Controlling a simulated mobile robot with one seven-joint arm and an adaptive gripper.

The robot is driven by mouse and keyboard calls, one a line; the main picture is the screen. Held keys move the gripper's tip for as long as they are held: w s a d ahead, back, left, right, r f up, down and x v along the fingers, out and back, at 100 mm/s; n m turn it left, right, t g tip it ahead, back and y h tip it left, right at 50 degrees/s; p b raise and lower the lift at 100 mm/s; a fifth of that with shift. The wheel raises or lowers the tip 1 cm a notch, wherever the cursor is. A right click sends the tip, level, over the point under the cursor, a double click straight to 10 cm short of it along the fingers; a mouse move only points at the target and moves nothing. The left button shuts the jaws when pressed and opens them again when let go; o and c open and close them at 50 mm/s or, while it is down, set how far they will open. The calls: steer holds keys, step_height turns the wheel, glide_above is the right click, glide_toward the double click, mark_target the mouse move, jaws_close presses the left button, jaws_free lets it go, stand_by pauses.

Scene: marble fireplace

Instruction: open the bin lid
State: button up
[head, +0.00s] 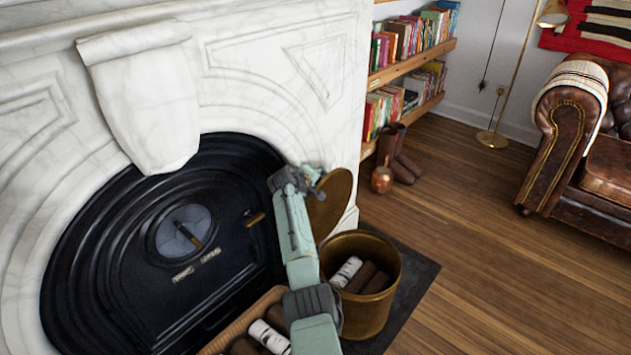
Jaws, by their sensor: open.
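The brass bin (388,312) stands on the dark hearth slab to the right of the fireplace. Its mouth is uncovered, and dark and white-barked logs show inside. A round brass lid (334,203) stands steeply tilted above the bin's back edge, beside the marble. My gripper (317,180) is at the lid's upper left side, at the end of my pale green arm. Its jaws are open. The arm hides part of the lid and the bin's left side, and I cannot tell whether the fingers touch the lid.
The black fireplace door (212,270) is shut behind my arm. A wicker basket of logs (236,325) sits at the bottom, left of the bin. The wooden floor (480,220) to the right is clear.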

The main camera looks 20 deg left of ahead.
steer(key=v, duration=1.2)
stand_by(0.3)
